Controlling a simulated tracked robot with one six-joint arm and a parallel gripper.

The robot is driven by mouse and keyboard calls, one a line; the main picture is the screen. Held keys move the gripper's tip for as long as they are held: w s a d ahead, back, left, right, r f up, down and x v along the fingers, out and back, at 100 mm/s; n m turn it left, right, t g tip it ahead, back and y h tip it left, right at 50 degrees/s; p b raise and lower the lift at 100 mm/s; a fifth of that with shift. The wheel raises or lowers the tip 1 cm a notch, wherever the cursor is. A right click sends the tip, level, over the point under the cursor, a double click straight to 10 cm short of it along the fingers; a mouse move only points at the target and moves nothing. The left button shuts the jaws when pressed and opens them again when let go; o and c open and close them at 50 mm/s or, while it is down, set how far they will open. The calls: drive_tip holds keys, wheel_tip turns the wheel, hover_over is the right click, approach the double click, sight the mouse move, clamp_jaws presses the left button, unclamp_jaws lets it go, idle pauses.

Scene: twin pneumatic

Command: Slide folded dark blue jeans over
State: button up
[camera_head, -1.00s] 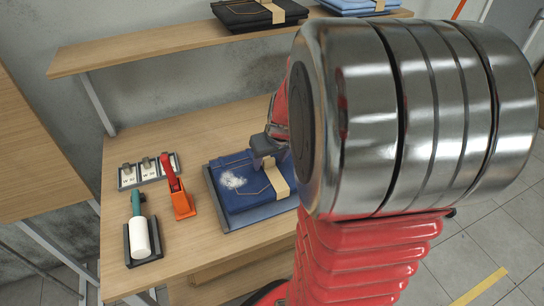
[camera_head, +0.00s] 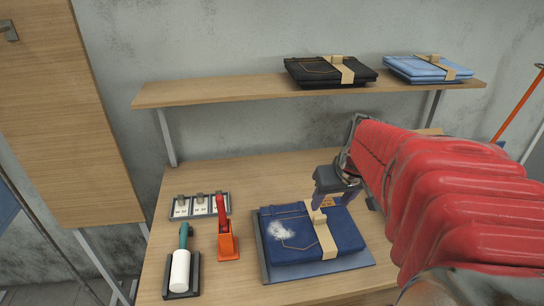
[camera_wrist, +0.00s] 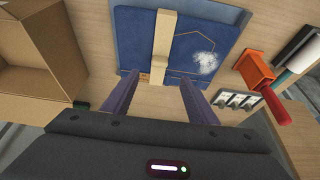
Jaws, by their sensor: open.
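The folded dark blue jeans (camera_head: 285,240) lie on a grey-blue tray (camera_head: 322,268) on the wooden table, with a tan band (camera_head: 324,236) around them and a white fluffy patch (camera_head: 281,231) on top. The band has a small raised tab. My gripper (camera_head: 331,200) is open and empty at the back edge of the jeans, close to the tab. In the wrist view, the two fingers (camera_wrist: 157,92) point toward the jeans (camera_wrist: 190,30) and stand on either side of the band's end (camera_wrist: 160,66). Whether a finger touches the jeans I cannot tell.
An orange holder (camera_head: 228,245), a lint roller (camera_head: 180,268) and a small tag tray (camera_head: 200,206) stand left of the jeans. A shelf (camera_head: 220,91) above holds black jeans (camera_head: 308,71) and light blue jeans (camera_head: 420,69). A cardboard box (camera_wrist: 35,60) shows in the wrist view.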

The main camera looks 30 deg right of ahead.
drive_tip(key=shift+v, duration=1.15)
drive_tip(key=s+a+n, duration=0.1)
drive_tip(key=s+a, duration=0.2)
drive_tip(key=a, duration=0.8)
drive_tip(key=s+a+n+t+y, duration=0.1)
drive_tip(key=s+a+n, duration=0.1)
drive_tip(key=a, duration=0.9)
drive_tip(key=shift+s+r, duration=0.2)
drive_tip(key=shift+s, duration=0.65)
